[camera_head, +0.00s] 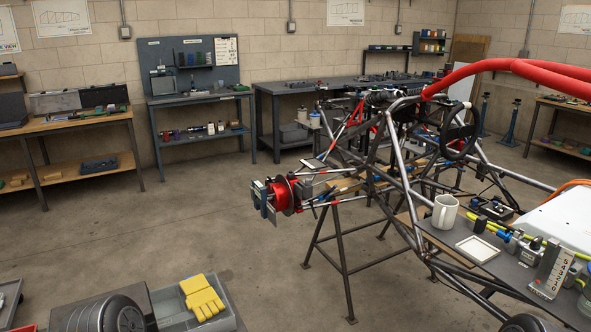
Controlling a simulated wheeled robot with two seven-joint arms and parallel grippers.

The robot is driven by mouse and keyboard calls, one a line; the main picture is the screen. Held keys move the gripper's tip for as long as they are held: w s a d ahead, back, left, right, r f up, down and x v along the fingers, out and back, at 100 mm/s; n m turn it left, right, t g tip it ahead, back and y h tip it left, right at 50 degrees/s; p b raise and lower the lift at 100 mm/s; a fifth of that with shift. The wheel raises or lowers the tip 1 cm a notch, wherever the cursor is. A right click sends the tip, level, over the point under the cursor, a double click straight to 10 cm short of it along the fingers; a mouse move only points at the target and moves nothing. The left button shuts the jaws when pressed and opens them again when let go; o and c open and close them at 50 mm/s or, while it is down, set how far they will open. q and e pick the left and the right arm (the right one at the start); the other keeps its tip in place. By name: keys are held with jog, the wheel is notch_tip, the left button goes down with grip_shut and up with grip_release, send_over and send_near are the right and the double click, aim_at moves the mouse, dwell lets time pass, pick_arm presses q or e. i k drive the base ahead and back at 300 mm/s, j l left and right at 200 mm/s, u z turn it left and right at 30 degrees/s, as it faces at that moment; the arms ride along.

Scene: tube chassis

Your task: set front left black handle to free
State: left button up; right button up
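The tube chassis (398,165) of grey tubes stands on dark trestle legs at the centre right. A hub with a red disc (285,195) and grey plates sticks out from its left side on thin red-ended rods. A black steering wheel (459,131) sits in the frame. Several small dark parts show on the chassis, but I cannot tell which one is the front left black handle or how it is set. Neither of my grippers is in view.
A shelf at the right holds a white mug (445,211), a pale square tray (478,249) and tools. At bottom left are a black tyre (105,315) and a grey bin (230,318) with yellow gloves (202,297). Workbenches line the walls. The floor left of the chassis is clear.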

aim_at(310, 201)
jog(key=i+l+u, duration=0.3)
jog(key=l, duration=0.2)
jog(key=l+u, duration=0.35)
jog(key=l, duration=0.15)
jog(key=i+l+u, duration=0.1)
jog(key=l+u, duration=0.2)
jog(key=l, duration=0.25)
